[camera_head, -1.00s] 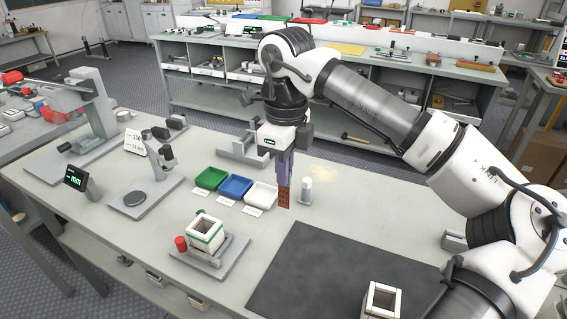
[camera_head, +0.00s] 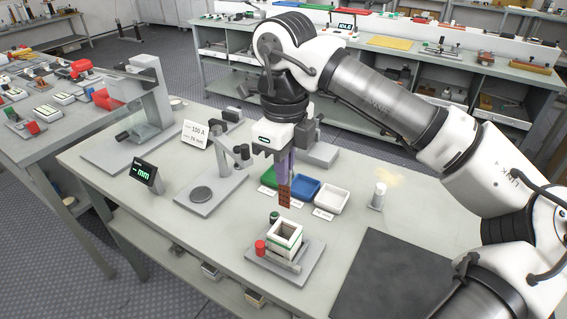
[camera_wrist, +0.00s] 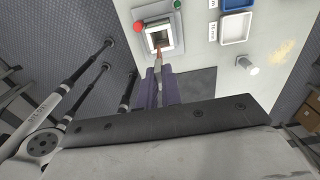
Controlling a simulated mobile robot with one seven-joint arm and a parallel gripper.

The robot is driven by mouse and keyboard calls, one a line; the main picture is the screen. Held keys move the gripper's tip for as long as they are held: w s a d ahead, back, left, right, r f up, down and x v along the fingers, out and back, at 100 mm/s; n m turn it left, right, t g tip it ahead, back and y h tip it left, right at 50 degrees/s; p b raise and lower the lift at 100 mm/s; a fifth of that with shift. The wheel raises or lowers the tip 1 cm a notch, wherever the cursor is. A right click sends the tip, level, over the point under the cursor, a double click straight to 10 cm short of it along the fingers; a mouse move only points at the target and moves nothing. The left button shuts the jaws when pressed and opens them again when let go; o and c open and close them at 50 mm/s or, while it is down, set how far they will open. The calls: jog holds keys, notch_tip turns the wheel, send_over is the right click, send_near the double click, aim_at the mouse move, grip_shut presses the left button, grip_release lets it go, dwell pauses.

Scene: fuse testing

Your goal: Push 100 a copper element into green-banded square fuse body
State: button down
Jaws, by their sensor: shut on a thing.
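My gripper (camera_head: 284,165) is shut on the copper element (camera_head: 284,196), a flat brown strip with holes that hangs upright below the purple fingers. In the head view its lower end is above and just behind the square fuse body (camera_head: 286,237), apart from it as far as I can tell. The fuse body is a white, hollow square with a green band, open at the top, in a grey fixture (camera_head: 296,265). In the wrist view the fingers (camera_wrist: 157,92) point toward the fuse body (camera_wrist: 158,37), and the element's tip (camera_wrist: 157,55) shows near its opening.
A red knob (camera_head: 260,247) and a dark green knob (camera_head: 274,216) flank the fuse body. Blue (camera_head: 305,189) and white (camera_head: 331,198) trays stand behind it. A white cylinder (camera_head: 379,195) and a dark mat (camera_head: 400,275) are to the right. A "100 A" sign (camera_head: 196,134) stands left.

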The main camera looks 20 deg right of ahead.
aim_at(285, 206)
jog(key=shift+d, duration=0.1)
dwell(0.3)
notch_tip(285, 206, down, 6)
jog(key=b, duration=0.5)
jog(key=shift+f, duration=0.85)
dwell(0.9)
jog(key=shift+f, duration=0.25)
jog(key=shift+f, duration=0.2)
jog(key=shift+f, duration=0.35)
jog(key=shift+f, duration=0.95)
dwell(0.7)
